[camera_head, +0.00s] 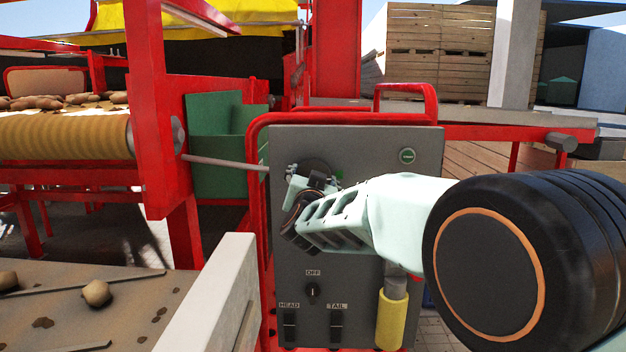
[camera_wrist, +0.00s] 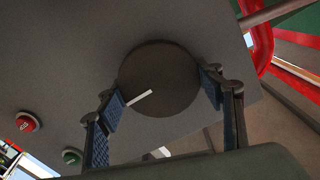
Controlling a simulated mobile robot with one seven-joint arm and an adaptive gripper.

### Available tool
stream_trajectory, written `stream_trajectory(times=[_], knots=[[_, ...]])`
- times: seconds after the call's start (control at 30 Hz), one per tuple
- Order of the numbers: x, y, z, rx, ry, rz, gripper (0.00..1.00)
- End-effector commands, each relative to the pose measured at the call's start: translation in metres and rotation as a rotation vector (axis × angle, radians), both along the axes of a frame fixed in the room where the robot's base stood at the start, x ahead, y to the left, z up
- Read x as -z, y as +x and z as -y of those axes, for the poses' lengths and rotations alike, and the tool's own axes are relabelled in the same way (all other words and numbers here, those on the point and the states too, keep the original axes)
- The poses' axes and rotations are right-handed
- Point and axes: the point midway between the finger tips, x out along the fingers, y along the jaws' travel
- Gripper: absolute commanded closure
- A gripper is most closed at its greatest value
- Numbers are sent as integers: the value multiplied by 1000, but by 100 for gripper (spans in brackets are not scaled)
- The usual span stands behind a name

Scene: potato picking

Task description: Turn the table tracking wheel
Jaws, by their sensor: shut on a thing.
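The table tracking wheel (camera_wrist: 160,75) is a round dark knob with a white pointer line in the wrist view. It sits on a grey control panel (camera_head: 365,250), and its dark rim (camera_head: 318,163) shows partly in the head view, with much of it hidden by my gripper (camera_head: 306,180). In the wrist view my gripper (camera_wrist: 162,98) has one blue-padded finger on each side of the wheel, shut on it. The pointer line slants toward the lower left in that view.
The panel also bears a green start button (camera_head: 407,156), an OFF knob (camera_head: 312,291), and HEAD (camera_head: 289,327) and TAIL (camera_head: 336,327) switches. A red button (camera_wrist: 27,122) shows in the wrist view. A red rail (camera_head: 256,200) frames the panel. A potato belt lies left.

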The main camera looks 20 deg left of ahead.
Motion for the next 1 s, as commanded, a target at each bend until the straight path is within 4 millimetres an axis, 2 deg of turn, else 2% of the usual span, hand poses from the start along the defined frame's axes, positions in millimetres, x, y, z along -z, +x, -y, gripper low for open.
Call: stream_trajectory(times=[0.13,0.17,0.3,0.7,0.87,1.0], knots=[[0,0,0,0,0,0,63],[0,0,0,0,-1,0,37],[0,0,0,0,-1,0,21],[-1,-5,1,-1,-1,1,21],[-1,-25,5,-2,-2,1,21],[-1,-53,12,-2,-1,0,21]])
